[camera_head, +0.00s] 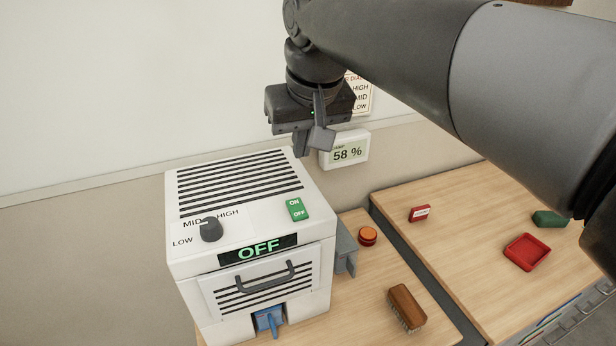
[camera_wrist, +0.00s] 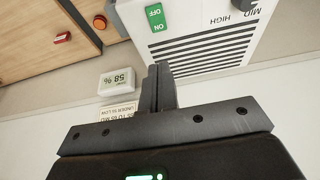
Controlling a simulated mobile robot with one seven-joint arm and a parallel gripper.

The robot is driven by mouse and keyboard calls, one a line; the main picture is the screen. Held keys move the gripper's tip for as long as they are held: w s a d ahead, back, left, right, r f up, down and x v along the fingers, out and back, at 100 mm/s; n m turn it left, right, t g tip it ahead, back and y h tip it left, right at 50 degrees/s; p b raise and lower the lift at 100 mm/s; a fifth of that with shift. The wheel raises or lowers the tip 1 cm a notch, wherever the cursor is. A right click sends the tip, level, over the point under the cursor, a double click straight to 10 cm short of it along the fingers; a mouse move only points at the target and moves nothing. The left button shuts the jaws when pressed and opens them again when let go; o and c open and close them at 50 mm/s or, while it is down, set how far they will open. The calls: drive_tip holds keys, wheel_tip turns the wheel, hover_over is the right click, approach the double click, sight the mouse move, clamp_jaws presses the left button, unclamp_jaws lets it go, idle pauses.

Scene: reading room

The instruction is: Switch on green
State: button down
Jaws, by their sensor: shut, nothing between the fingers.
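The green ON/OFF switch (camera_head: 297,209) is on the top right of a white box-shaped machine (camera_head: 185,262). It also shows in the wrist view (camera_wrist: 156,18), upside down. The machine's dark display (camera_head: 258,251) reads OFF in green letters. My gripper (camera_head: 308,145) is shut and empty. It hangs above and behind the machine's back right edge, apart from the switch. In the wrist view the closed fingers (camera_wrist: 158,88) point towards the machine, with the switch beyond their tips.
A dark knob (camera_head: 210,229) sits left of the switch. A gauge reading 58 % (camera_head: 345,150) is on the wall behind. An orange button (camera_head: 367,236) and a wooden brush (camera_head: 406,307) are on the table to the right, with a red tray (camera_head: 527,252) farther right.

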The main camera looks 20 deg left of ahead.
sight(297, 209)
drive_tip(key=x, duration=1.4)
drive_tip(key=shift+s+d, duration=0.25)
drive_tip(key=shift+d, duration=0.05)
drive_tip(key=shift+f, duration=0.1)
drive_tip(key=shift+w+a+f+g+h, duration=0.1)
drive_tip(key=shift+a+f+g+h, duration=0.1)
drive_tip(key=shift+g+h, duration=0.1)
drive_tip(key=shift+d, duration=0.1)
drive_tip(key=shift+d, duration=0.1)
drive_tip(key=shift+s+d, duration=0.5)
drive_tip(key=shift+s, duration=0.15)
drive_tip(key=shift+r, duration=0.1)
